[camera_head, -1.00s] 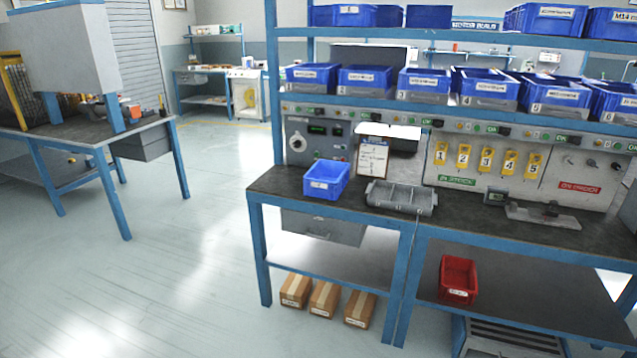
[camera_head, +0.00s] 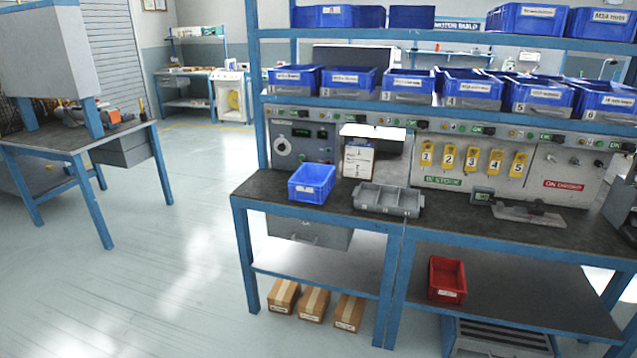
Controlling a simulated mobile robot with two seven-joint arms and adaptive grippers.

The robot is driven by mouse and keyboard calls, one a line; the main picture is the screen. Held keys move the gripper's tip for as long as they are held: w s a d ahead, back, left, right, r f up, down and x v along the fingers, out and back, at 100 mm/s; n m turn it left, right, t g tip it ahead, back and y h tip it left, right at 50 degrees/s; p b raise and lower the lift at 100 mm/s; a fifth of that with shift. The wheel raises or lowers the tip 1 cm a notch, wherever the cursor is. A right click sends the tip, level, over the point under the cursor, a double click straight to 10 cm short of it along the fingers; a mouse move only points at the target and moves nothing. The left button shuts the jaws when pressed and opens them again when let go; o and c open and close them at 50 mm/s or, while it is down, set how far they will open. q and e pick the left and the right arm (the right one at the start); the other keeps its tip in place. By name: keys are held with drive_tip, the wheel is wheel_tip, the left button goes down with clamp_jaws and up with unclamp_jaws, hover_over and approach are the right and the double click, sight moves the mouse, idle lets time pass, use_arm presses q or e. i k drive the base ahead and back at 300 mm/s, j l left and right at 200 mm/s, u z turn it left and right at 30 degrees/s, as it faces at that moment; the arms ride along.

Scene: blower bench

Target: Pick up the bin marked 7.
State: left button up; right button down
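A row of blue bins stands on the middle shelf (camera_head: 420,106). Small numbers rise from left to right: a bin near the middle (camera_head: 407,83) seems marked 3, then 4 (camera_head: 470,88), 5 (camera_head: 538,95), and the bin at the right edge (camera_head: 606,102) seems marked 6. I cannot make out a 7 on any bin; the row runs up to the right picture edge. More blue bins (camera_head: 522,20) stand on the upper shelf, with numbers I cannot read. Neither of my grippers is in view.
The bench (camera_head: 440,227) holds a blue bin (camera_head: 311,183), a grey divided tray (camera_head: 388,199) and a clipboard (camera_head: 358,158). Below are a red bin (camera_head: 446,279) and cardboard boxes (camera_head: 314,304). Another table (camera_head: 75,140) stands left; the floor (camera_head: 190,250) between is clear.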

sight(312, 183)
drive_tip(key=i+j+z, duration=0.3)
drive_tip(key=i, duration=0.2)
drive_tip(key=i+j+z, duration=0.25)
drive_tip(key=i, duration=0.25)
